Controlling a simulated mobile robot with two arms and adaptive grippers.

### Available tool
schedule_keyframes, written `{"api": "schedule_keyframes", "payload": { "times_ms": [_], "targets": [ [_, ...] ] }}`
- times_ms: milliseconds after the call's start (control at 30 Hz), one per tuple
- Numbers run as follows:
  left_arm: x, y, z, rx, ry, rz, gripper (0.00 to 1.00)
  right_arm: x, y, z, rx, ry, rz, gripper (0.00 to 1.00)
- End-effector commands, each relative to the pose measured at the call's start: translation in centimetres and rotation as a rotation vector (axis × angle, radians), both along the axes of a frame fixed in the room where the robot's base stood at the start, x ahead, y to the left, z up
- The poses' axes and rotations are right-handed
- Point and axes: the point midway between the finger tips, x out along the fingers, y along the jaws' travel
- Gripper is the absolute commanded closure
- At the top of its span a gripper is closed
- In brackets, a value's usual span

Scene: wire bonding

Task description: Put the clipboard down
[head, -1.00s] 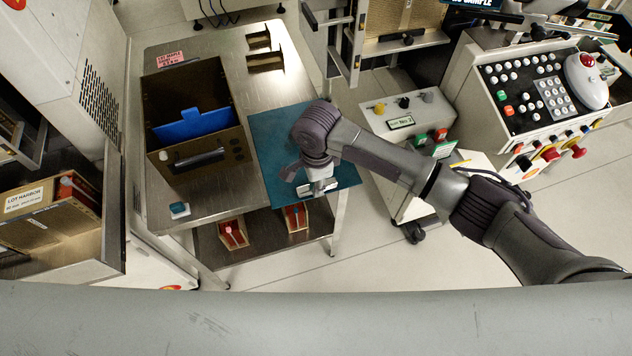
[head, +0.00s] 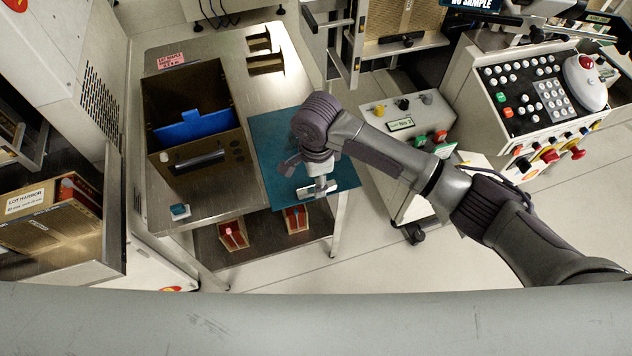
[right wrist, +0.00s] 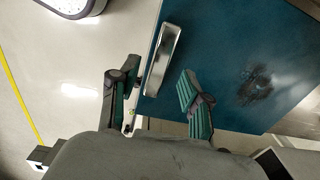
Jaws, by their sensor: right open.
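A flat teal panel (head: 277,145) lies at the right front corner of the steel table. In the right wrist view the teal panel (right wrist: 225,45) has a dark stain, and a silver clip-like bar (right wrist: 163,60) lies along its edge. No separate clipboard outline shows; I cannot tell whether panel and bar are one piece. My right gripper (head: 318,190) is over the panel's front edge. In the right wrist view its green-padded fingers (right wrist: 155,95) stand apart, with the bar just beyond them and nothing clearly held. My left gripper is not in view.
A brown open box (head: 195,160) with a blue divider (head: 198,127) stands left of the panel. A small teal-topped item (head: 180,211) sits at the front left. A control box (head: 410,115) is to the right. Bare steel (head: 235,75) shows at the back.

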Motion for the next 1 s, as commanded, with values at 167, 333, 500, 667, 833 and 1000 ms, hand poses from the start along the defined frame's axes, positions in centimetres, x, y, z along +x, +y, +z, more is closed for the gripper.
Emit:
{"api": "schedule_keyframes", "payload": {
  "times_ms": [167, 333, 500, 667, 833, 1000],
  "targets": [
    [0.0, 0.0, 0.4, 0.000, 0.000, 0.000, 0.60, 0.0, 0.1, 4.2, 0.003, -0.004, 0.001, 0.53],
    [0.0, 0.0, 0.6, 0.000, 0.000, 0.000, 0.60, -0.1, 0.0, 7.3, 0.003, -0.002, 0.001, 0.53],
    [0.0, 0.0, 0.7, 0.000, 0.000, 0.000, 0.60, -0.2, 0.0, 8.9, 0.001, -0.001, 0.001, 0.53],
    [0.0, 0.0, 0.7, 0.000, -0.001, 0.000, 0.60, -0.2, 0.0, 9.3, 0.000, 0.000, 0.000, 0.53],
    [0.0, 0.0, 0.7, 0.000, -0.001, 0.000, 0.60, -0.2, 0.0, 9.3, 0.000, 0.000, 0.000, 0.53],
    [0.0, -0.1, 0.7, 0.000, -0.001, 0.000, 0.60, -0.2, 0.0, 9.3, 0.000, 0.000, 0.000, 0.53]
  ]
}}
